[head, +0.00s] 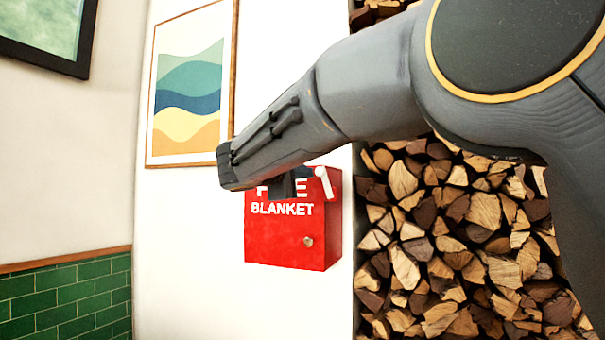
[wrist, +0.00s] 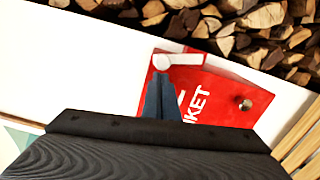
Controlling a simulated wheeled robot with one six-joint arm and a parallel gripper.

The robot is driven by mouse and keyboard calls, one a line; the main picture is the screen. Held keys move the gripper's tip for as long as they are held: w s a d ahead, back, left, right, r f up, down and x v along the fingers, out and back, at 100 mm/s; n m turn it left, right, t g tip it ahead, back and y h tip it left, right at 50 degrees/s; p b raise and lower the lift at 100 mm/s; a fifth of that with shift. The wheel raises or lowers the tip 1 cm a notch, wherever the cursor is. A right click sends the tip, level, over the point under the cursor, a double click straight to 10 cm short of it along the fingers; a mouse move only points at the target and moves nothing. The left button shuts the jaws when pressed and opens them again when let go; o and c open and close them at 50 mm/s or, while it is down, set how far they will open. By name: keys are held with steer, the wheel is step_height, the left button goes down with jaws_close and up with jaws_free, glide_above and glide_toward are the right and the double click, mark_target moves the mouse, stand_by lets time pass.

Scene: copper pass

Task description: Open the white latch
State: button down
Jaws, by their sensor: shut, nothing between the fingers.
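The white latch (head: 324,183) sits at the top right of the front of a red fire blanket box (head: 290,240) on the white wall. In the wrist view the latch (wrist: 178,60) is a short white bar with a round end, lying near the box's edge. My gripper (head: 288,186) is in front of the upper part of the box, just left of the latch, and hides part of the lettering. In the wrist view its fingers (wrist: 161,78) are together and empty, with their tips close to the latch's round end. I cannot tell whether they touch it.
A small metal knob (head: 308,241) is low on the box front. Stacked firewood (head: 450,240) fills a recess to the right. A framed wave picture (head: 188,90) hangs left of the box, behind my arm. Green tiles (head: 70,300) cover the lower left wall.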

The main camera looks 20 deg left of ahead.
steer(key=shift+d+b, duration=0.1)
steer(key=shift+b, duration=0.5)
steer(key=d+m+b, duration=0.1)
steer(key=b, duration=0.2)
steer(key=r+m+b, duration=0.1)
steer(key=m+b, duration=0.1)
steer(key=b, duration=0.1)
steer(key=shift+d+r+m, duration=0.1)
steer(key=shift+d+m, duration=0.2)
steer(key=shift+d, duration=0.1)
steer(key=shift+s, duration=0.1)
